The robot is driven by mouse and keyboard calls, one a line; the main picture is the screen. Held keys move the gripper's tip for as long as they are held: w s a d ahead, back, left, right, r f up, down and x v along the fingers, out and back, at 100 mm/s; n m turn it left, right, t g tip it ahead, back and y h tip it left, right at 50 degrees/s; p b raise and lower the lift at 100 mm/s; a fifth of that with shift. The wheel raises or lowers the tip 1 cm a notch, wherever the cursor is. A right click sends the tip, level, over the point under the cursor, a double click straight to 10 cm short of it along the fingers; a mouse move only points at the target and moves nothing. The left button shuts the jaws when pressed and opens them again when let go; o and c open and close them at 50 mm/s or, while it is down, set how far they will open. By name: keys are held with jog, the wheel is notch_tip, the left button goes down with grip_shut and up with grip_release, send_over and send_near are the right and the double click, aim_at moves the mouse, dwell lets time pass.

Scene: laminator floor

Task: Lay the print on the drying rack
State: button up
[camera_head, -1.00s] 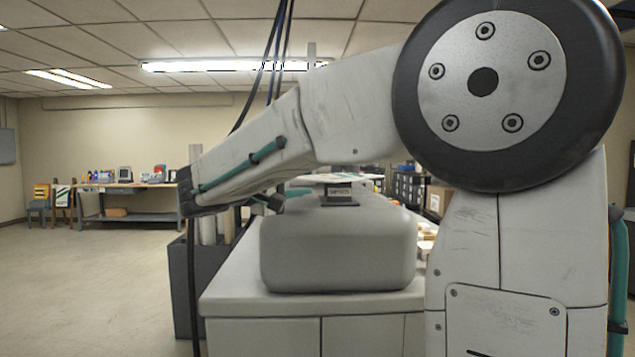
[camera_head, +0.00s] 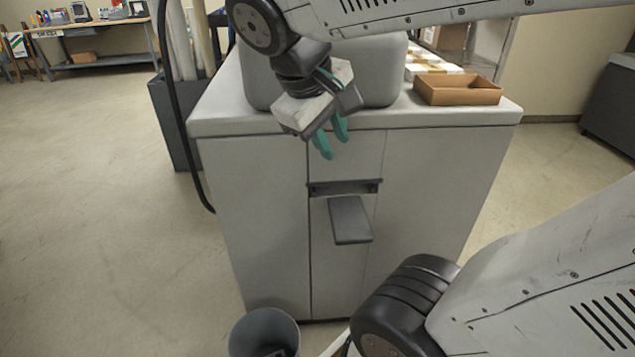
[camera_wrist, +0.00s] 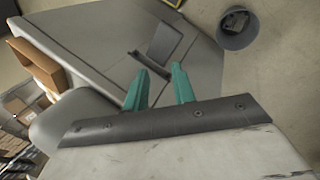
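My gripper (camera_head: 332,143) is in front of the upper face of the grey laminator cabinet (camera_head: 265,195), above its slot. In the wrist view the two teal fingers of my gripper (camera_wrist: 160,84) stand apart with nothing between them. The slot (camera_head: 345,188) is a dark opening in the cabinet front, with a dark grey tray (camera_head: 349,220) sticking out below it. The slot (camera_wrist: 121,62) and tray (camera_wrist: 165,43) also show in the wrist view, beyond the fingertips. I cannot make out a print in either view. No drying rack can be identified.
An open cardboard box (camera_head: 457,90) sits on the cabinet's right top edge, with white stacks (camera_head: 432,68) behind it. A grey bin (camera_head: 264,333) stands on the floor in front. A workbench (camera_head: 95,45) is far left. The left floor is clear.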

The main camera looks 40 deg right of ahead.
jog(key=s+a+f+t+y, duration=0.1)
jog(key=s+a+f+y, duration=0.4)
jog(key=a, duration=0.2)
jog(key=shift+a+f+m, duration=0.2)
jog(key=shift+a+m, duration=0.1)
jog(key=shift+a, duration=0.05)
